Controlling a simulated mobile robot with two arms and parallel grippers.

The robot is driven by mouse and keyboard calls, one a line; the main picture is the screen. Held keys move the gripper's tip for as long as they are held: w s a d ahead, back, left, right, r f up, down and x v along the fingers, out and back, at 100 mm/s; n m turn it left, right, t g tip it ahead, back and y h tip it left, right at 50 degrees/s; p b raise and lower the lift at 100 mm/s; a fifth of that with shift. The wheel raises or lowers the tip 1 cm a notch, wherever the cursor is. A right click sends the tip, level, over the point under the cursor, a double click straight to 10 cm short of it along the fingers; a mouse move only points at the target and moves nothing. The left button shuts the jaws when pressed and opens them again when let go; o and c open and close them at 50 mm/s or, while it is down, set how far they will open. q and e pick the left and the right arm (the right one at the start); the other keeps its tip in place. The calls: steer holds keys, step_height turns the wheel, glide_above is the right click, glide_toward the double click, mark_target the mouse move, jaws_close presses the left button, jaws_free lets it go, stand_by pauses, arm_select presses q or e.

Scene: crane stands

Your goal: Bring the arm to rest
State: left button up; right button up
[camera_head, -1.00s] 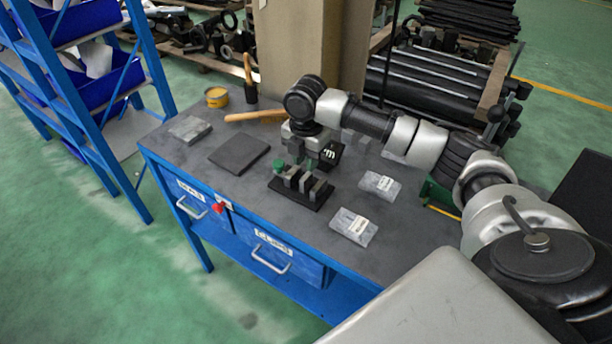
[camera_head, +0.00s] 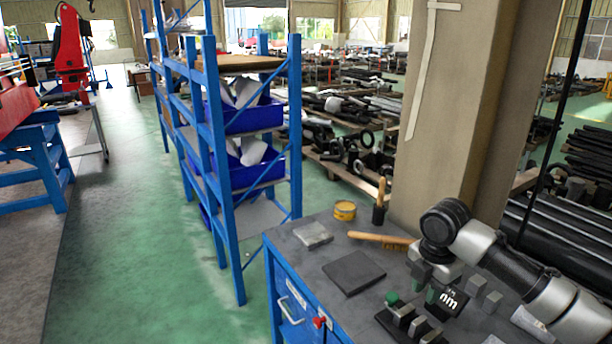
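My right arm comes in from the lower right over the grey bench top (camera_head: 308,268). Its gripper (camera_head: 424,291) points down just above a small black fixture (camera_head: 405,325) with several grey blocks. A black block with white lettering (camera_head: 449,299) is beside the fingers. One green spot shows by the fingers and another green piece (camera_head: 392,298) on the fixture. The fingers are small and partly hidden, so I cannot tell if they are open or hold anything, or if they touch the fixture. My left gripper is not in view.
On the bench are a dark flat pad (camera_head: 353,273), a grey packet (camera_head: 313,235), a yellow tin (camera_head: 345,210) and a wooden-handled brush (camera_head: 378,238). A beige pillar (camera_head: 455,120) stands behind. A blue shelf rack (camera_head: 225,170) stands left; green floor (camera_head: 140,250) is open beyond it.

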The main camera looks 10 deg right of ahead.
steer(key=shift+m+y, duration=0.3)
steer(key=shift+m, duration=0.6)
steer(key=s+a+f, duration=0.1)
steer(key=a+f, duration=0.1)
steer(key=s+a+f, duration=0.2)
steer(key=a+f, duration=0.1)
steer(key=s+a+f, duration=0.1)
steer(key=a+f, duration=0.2)
steer(key=shift+s+a+f, duration=0.15)
steer(key=shift+s+f, duration=0.05)
steer(key=shift+s, duration=0.1)
steer(key=s+a+f+m+t+y, duration=0.2)
steer(key=s+a+f+m, duration=0.3)
steer(key=s+a, duration=0.25)
steer(key=s+d+f+m+t+h, duration=0.1)
steer(key=s+d+m, duration=0.1)
steer(key=s+m, duration=0.55)
steer(key=s+d+m+t+h, duration=0.1)
steer(key=s+d+m, duration=0.1)
steer(key=s+m, duration=0.5)
step_height(320, 180, down, 25)
steer(key=s+n+g, duration=0.1)
steer(key=s+g, duration=0.1)
steer(key=s+d+f+g, duration=0.1)
steer(key=s+d+f, duration=0.2)
steer(key=s+f, duration=1.3)
steer(key=shift+d+f+h, duration=0.15)
steer(key=shift+f+h, duration=0.15)
steer(key=shift+f, duration=0.35)
